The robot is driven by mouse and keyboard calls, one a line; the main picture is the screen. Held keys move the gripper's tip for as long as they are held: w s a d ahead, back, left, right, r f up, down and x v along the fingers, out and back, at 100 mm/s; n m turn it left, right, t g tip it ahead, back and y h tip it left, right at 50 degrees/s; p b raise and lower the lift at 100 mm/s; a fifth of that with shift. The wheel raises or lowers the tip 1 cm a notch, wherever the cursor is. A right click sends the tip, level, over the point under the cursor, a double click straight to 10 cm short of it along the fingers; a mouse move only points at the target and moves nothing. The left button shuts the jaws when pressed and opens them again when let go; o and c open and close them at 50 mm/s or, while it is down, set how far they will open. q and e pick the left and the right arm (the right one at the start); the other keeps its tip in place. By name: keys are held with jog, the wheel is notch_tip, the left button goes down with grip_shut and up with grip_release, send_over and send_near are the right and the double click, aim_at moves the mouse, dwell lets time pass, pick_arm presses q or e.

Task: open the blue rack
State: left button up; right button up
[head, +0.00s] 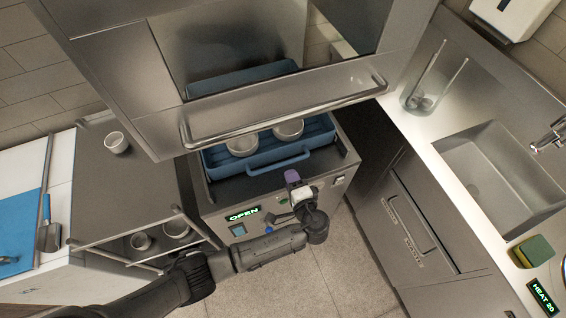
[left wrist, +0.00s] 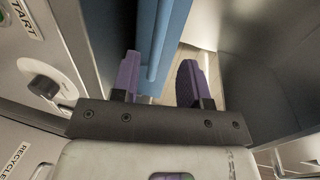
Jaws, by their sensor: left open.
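The blue rack (head: 217,158) sits inside the steel machine under its raised hood. Its blue handle bar (head: 277,165) faces the front, and bowls (head: 242,145) stand in the rack. My left gripper (head: 293,177) is just below the right end of the handle, with purple fingertips. In the left wrist view the gripper (left wrist: 158,80) is open, and a blue bar (left wrist: 160,45) runs between its fingers, nearer the left one. I cannot tell whether either finger touches it. My right gripper is in neither view.
The raised hood (head: 250,118) with its long bar handle hangs above the rack. The front panel has a lit OPEN display (head: 243,213). A steel shelf with cups (head: 117,142) stands left; a counter with a sink (head: 490,180) stands right. The floor in front is clear.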

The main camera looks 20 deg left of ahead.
aim_at(283, 163)
pick_arm(q)
jog(key=x, duration=0.7)
jog(key=shift+w+a, duration=0.25)
jog(key=shift+w, duration=0.05)
jog(key=shift+c, duration=0.3)
grip_shut()
